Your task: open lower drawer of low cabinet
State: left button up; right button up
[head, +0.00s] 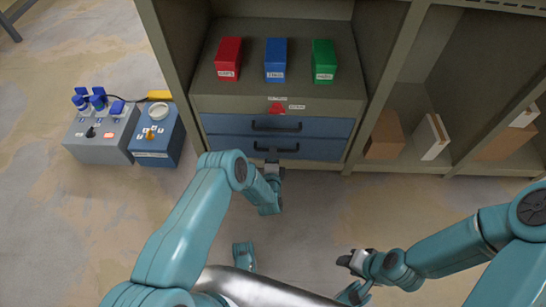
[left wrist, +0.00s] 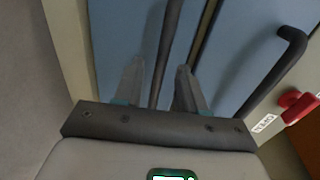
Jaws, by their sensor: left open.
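The low cabinet's lower drawer (head: 318,150) is blue, with a dark bar handle (head: 276,148). It looks shut, flush below the blue upper drawer (head: 330,128). My left gripper (head: 273,166) is at the lower drawer's front. In the left wrist view its two grey fingers (left wrist: 159,75) are open, with the lower handle bar (left wrist: 168,38) running between them; contact cannot be told. The upper drawer's handle (left wrist: 278,72) shows to the right there. My right gripper (head: 352,260) is low over the floor, away from the cabinet; its jaw opening is unclear.
Red (head: 229,60), blue (head: 276,60) and green (head: 323,61) boxes stand on the cabinet top. A red knob (head: 276,107) sits above the drawers. Grey (head: 100,135) and blue (head: 157,137) socket boxes are left on the floor. Shelves at right hold cartons (head: 385,137). Floor before the drawers is free.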

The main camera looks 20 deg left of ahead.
pick_arm(q)
jog(key=shift+x, duration=0.85)
jog(key=shift+r, duration=0.1)
grip_shut()
jog(key=shift+s, duration=0.15)
